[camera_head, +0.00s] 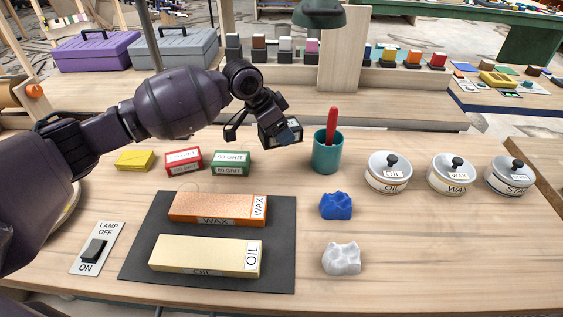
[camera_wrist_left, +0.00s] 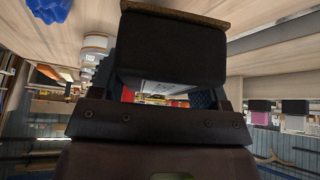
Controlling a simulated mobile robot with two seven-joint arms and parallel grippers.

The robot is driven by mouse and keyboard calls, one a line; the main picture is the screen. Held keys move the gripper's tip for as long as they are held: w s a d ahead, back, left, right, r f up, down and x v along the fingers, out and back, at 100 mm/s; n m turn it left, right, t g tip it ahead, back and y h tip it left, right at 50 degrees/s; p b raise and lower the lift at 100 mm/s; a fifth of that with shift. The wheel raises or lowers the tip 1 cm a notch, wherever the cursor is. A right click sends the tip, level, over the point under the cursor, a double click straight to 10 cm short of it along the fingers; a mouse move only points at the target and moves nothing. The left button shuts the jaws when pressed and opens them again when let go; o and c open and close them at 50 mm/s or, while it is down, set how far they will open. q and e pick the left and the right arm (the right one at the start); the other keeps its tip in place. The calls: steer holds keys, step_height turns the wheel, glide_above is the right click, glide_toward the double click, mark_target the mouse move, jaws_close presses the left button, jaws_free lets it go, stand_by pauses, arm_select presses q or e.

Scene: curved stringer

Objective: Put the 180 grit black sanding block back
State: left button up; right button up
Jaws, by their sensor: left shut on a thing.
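The black sanding block (camera_head: 269,137) is in my left gripper (camera_head: 284,130), held up above the bench, just left of the teal cup. The gripper partly covers it, and its label is too small to read. In the left wrist view the black block (camera_wrist_left: 170,48) fills the space in front of the jaw, with a thin brownish layer along one edge. A red block (camera_head: 184,161) and a green block (camera_head: 231,163) with grit labels sit side by side on the bench, left of and below the held block. My right gripper is not in view.
A teal cup (camera_head: 327,155) with a red handle stands close to the held block. Lidded tins (camera_head: 388,176) are to the right. A yellow piece (camera_head: 134,161) lies left of the red block. WAX and OIL blocks lie on a dark mat (camera_head: 280,270). The right front bench is clear.

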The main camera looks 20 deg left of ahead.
arm_select(q)
glide_above(286, 168)
steer(key=s+a, duration=0.1)
step_height(286, 168, down, 5)
steer(key=shift+a+r+b, duration=0.1)
steer(key=shift+a+b, duration=0.05)
steer(key=shift+b, duration=0.2)
steer(key=shift+f, duration=0.55)
step_height(286, 168, down, 5)
steer(key=shift+r+b, duration=0.1)
steer(key=shift+b, duration=0.5)
steer(key=shift+f, duration=0.2)
steer(key=o, duration=1)
steer(key=shift+c, duration=0.2)
